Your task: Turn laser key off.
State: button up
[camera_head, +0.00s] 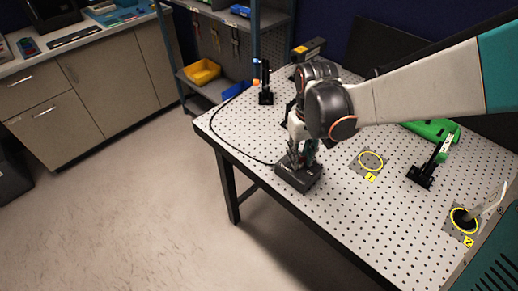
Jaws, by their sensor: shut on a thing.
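A small dark box (299,176), which looks like the laser key unit, sits near the front left edge of the perforated table. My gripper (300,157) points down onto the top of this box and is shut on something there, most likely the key. The key itself is hidden by the fingers, so its angle cannot be told. A black cable (228,146) runs near the box along the table's left side.
The white perforated table (345,205) has a black post mount (266,88) at the back left and another mount (424,172) at the right. Yellow ring markers (371,161) and (464,220) lie on it. Bare table lies right of the box.

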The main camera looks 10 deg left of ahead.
jog(key=shift+s+n, duration=0.1)
jog(key=shift+n, duration=0.4)
dwell(0.8)
jog(key=o, duration=1.1)
